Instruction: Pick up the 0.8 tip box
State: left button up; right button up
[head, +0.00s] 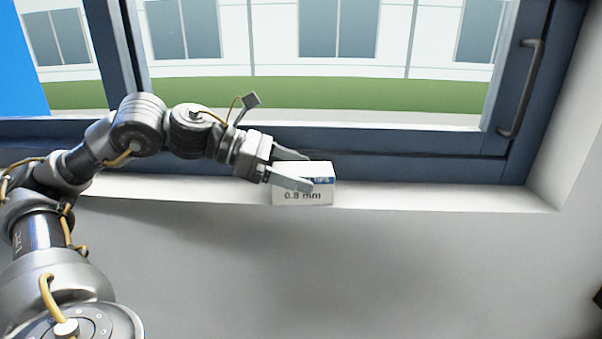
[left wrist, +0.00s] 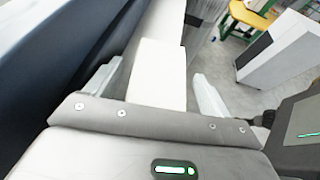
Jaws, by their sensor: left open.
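The 0.8 tip box (head: 318,197) is a small white box with a blue band and the print "0.8 mm". It sits on the window sill in the head view. My left gripper (head: 300,170) is open, with one finger in front of the box and the other behind its upper left part. In the left wrist view the white box (left wrist: 158,72) lies between the two spread fingers (left wrist: 155,88), with a gap showing on each side. Part of the box's front is hidden by the near finger. My right gripper is in neither view.
The white sill (head: 440,196) is bare to the right of the box. The dark window frame (head: 400,143) runs close behind it, with a handle (head: 525,90) at the right.

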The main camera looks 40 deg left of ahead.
pick_arm(q)
jog(key=shift+w+d+f, duration=0.3)
jog(key=shift+w+d, duration=0.1)
jog(key=shift+w, duration=0.05)
jog(key=shift+s, duration=0.1)
jog(key=shift+c, duration=0.8)
jog(key=c, duration=1)
jog(key=shift+r, duration=0.1)
